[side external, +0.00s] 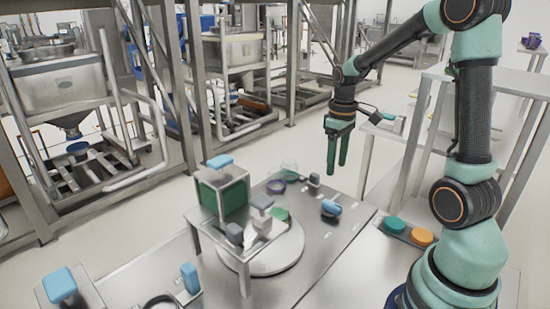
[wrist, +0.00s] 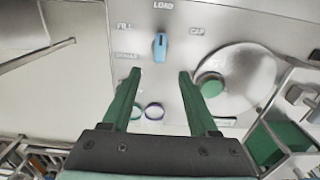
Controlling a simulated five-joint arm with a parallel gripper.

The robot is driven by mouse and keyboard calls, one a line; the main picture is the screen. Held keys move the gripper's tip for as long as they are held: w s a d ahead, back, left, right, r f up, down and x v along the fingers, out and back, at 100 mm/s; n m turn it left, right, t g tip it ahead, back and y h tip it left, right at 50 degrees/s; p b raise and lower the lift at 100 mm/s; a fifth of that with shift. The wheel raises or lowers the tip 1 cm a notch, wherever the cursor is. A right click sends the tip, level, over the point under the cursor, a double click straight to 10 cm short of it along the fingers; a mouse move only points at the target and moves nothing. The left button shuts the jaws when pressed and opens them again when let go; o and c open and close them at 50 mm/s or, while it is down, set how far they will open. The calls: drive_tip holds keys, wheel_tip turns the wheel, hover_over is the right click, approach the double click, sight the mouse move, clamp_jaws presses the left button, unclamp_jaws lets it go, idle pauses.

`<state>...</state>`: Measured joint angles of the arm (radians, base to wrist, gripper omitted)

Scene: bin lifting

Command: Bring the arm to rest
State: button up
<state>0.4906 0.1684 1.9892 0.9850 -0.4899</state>
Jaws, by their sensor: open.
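My gripper (side external: 337,160) hangs from my arm, fingers pointing down, in the air above the far edge of the steel work table (side external: 335,255). In the wrist view its two green fingers (wrist: 160,78) are spread apart with nothing between them. In the side external view the fingers look clear of everything on the table.
A blue-topped knob (side external: 330,208) shows between LOAD, FILL and CAP labels in the wrist view (wrist: 160,46). A round plate (side external: 262,252) carries a green disc (wrist: 211,86). Metal frames stand behind.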

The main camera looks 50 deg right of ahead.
drive_tip(key=s+a+r+t, duration=0.2)
drive_tip(key=a+r, duration=0.3)
drive_tip(key=a, duration=0.3)
drive_tip(key=s+a+r+t, duration=0.2)
drive_tip(key=a+r+t, duration=0.1)
drive_tip(key=a, duration=0.6)
drive_tip(key=shift+s+a+r+t, duration=0.15)
drive_tip(key=shift+a+r+t, duration=0.15)
drive_tip(key=shift+r, duration=0.6)
